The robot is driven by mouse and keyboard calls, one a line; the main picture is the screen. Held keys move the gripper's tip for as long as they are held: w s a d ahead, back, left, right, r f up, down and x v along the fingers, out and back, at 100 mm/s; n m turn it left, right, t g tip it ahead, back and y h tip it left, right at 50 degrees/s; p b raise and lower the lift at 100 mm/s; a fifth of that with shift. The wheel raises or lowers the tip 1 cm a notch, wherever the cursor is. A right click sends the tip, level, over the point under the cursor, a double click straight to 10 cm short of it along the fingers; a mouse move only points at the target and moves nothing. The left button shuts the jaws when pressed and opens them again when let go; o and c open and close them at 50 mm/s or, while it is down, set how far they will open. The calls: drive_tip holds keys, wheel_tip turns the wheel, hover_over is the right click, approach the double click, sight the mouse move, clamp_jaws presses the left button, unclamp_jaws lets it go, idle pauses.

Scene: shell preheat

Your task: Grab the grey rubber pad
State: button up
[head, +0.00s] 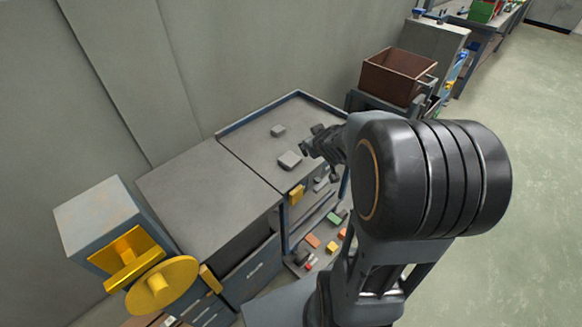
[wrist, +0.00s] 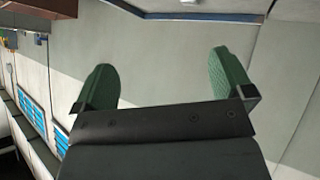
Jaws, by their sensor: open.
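Two small grey blocks lie on the grey bench top (head: 255,150): a nearer grey block (head: 290,159) and a farther grey block (head: 278,130). Either could be the grey rubber pad; I cannot tell which. My gripper (head: 306,147) is small and dark in the head view, over the right part of the bench, just right of the nearer block. I cannot tell its height. In the wrist view my gripper (wrist: 164,78) has two green-padded fingers wide apart with nothing between them. Neither block is recognisable in the wrist view.
The bench has a raised blue rim at the back. Below its front, an open drawer or shelf holds several coloured blocks (head: 312,241). A brown bin (head: 398,76) stands beyond at the right. A yellow wheel-like part (head: 160,287) stands at the lower left. The left bench top (head: 205,190) is clear.

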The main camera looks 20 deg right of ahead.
drive_tip(key=w+d+f+n+t+y+b, duration=0.2)
drive_tip(key=d+f, duration=0.1)
drive_tip(key=f, duration=0.5)
drive_tip(key=n+t+y+b, duration=0.1)
drive_tip(key=y+b, duration=0.2)
drive_tip(key=y, duration=0.3)
approach(291, 159)
drive_tip(key=shift+w+a+f+t, duration=0.15)
drive_tip(key=shift+w+f, duration=0.2)
drive_tip(key=shift+w, duration=0.1)
drive_tip(key=shift+w+a+f+t, duration=0.15)
drive_tip(key=shift+w+a+f, duration=0.05)
drive_tip(key=shift+w+f, duration=0.2)
drive_tip(key=shift+r+b+x, duration=0.2)
drive_tip(key=shift+b+x, duration=0.1)
drive_tip(key=shift+x, duration=3)
drive_tip(key=shift+c, duration=0.2)
drive_tip(key=c, duration=0.9)
